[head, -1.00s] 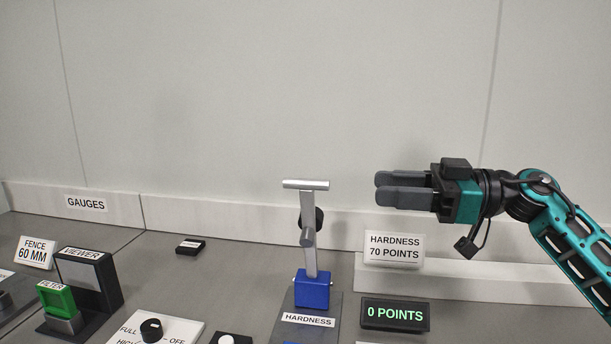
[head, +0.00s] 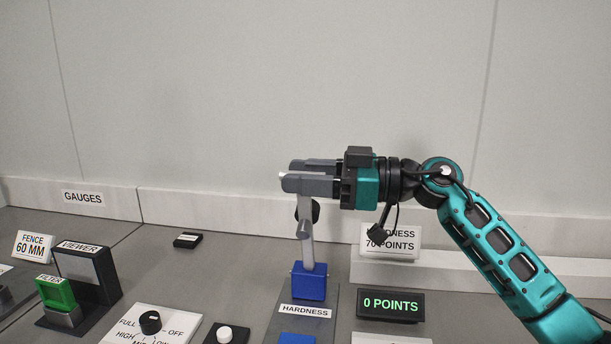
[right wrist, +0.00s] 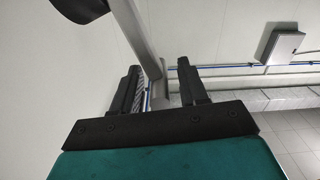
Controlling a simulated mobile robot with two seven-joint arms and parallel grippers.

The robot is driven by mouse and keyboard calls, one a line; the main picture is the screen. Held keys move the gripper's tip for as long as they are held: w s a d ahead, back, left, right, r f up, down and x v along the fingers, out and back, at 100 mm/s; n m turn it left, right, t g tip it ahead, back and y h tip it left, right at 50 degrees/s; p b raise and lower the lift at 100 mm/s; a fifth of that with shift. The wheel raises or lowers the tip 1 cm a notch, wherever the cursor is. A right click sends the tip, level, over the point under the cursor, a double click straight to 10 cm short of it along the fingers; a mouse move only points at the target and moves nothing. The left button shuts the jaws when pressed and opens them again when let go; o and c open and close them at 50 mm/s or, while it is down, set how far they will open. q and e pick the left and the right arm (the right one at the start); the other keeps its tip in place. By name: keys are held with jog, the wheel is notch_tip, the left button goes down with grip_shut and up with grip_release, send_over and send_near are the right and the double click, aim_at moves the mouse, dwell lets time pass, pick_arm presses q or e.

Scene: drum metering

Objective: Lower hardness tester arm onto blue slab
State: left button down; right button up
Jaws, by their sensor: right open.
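The hardness tester arm (head: 305,225) stands nearly upright above its blue block (head: 310,282), with a dark round weight beside the bar. My right gripper (head: 289,174) is open at the top of the arm, its fingers level and pointing left. They hide most of the crossbar handle in the head view. In the right wrist view the handle (right wrist: 160,88) lies between the two open fingers, not clamped. The blue slab (head: 297,339) shows in part at the bottom edge, in front of the HARDNESS label. My left gripper is not in view.
A display (head: 390,305) reads 0 POINTS. The HARDNESS 70 POINTS sign (head: 388,250) behind it is partly covered by my right arm. A knob panel (head: 155,327), a white button (head: 225,334) and a viewer with green filter (head: 57,292) stand to the left.

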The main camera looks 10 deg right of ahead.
jog(key=shift+c, duration=0.4)
grip_shut()
